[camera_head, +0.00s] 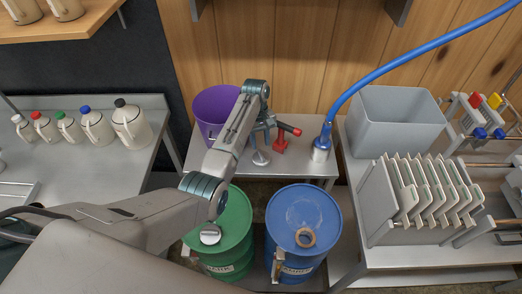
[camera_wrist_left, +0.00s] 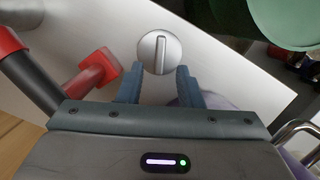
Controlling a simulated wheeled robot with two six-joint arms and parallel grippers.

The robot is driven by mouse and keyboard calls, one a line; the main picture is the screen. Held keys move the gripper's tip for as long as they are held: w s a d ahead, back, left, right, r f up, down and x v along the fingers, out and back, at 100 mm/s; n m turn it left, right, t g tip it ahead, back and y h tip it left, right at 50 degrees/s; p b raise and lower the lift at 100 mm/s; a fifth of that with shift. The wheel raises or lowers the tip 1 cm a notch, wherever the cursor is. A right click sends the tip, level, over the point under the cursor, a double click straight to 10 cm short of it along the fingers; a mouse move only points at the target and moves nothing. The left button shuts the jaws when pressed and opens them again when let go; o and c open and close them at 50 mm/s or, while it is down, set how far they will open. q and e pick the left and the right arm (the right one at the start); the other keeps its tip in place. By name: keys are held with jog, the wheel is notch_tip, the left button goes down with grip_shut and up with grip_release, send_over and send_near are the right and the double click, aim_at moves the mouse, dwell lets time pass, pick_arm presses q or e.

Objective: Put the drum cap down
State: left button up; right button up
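The drum cap (camera_head: 260,158), a round silver disc with a raised ridge, lies on the small grey table (camera_head: 310,168) behind the drums. In the left wrist view the cap (camera_wrist_left: 159,50) shows just beyond my left fingertips, with its ridge in line with the gap. My left gripper (camera_head: 261,136) is over the table close to the cap; its fingers (camera_wrist_left: 159,82) are apart, with nothing seen clamped between them. The blue drum (camera_head: 300,212) has a ringed opening (camera_head: 306,237) on top. The green drum (camera_head: 237,217) carries another silver cap (camera_head: 210,234). My right gripper is not in view.
A red tool (camera_head: 281,143) stands close right of my left gripper. A purple bucket (camera_head: 211,108) is to its left, and a metal nozzle (camera_head: 321,148) on a blue hose (camera_head: 390,66) to its right. A grey bin (camera_head: 393,125) and plate rack (camera_head: 415,235) stand further right.

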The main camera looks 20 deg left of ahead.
pick_arm(q)
notch_tip(320, 180, up, 7)
jog(key=w+b, duration=0.1)
jog(key=shift+a, duration=0.45)
